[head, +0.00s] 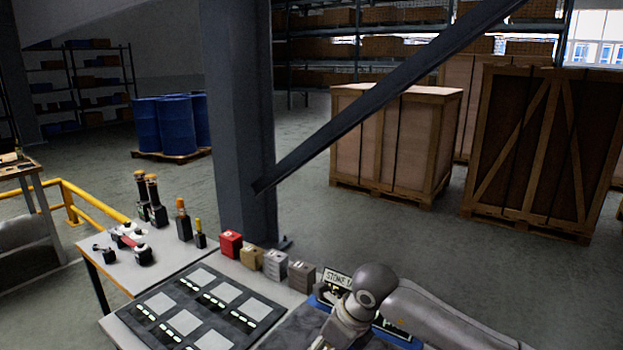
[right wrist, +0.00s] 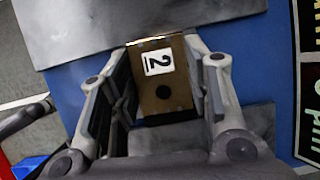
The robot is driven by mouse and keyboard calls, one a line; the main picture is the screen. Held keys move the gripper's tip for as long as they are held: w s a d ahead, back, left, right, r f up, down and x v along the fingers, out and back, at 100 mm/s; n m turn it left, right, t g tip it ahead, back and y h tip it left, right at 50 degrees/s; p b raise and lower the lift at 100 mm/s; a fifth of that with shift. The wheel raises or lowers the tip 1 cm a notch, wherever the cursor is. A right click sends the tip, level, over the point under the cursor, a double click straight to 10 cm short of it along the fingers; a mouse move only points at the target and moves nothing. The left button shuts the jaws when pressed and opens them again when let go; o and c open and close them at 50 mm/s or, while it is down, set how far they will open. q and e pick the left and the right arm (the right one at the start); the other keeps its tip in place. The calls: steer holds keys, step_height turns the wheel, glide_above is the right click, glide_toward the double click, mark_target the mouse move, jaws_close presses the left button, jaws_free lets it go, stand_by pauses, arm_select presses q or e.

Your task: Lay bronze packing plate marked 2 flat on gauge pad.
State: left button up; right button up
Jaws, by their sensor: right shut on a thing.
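The bronze packing plate marked 2 (right wrist: 165,85) shows in the right wrist view, with a white label and a dark round hole. My right gripper (right wrist: 160,75) is shut on it, one finger along each side. In the head view my right arm reaches to the bench's near right, and the gripper is low at the picture's edge, hiding the plate. Smooth grey metal (right wrist: 85,25) lies on the blue surface (right wrist: 75,85) beyond the plate; I cannot tell if it is the gauge pad. Whether the plate touches anything below is unclear. My left gripper is not in view.
A dark board with light grey squares (head: 203,311) lies on the bench. Red (head: 231,243), tan (head: 252,257) and grey blocks (head: 276,264) stand in a row behind it. A lettered sign (head: 338,277) stands close to my right arm. A steel column (head: 238,120) rises behind the bench.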

steer(key=shift+r+p, duration=0.65)
steer(key=shift+r, duration=1.4)
steer(key=shift+f+b, duration=0.1)
steer(key=shift+b, duration=0.25)
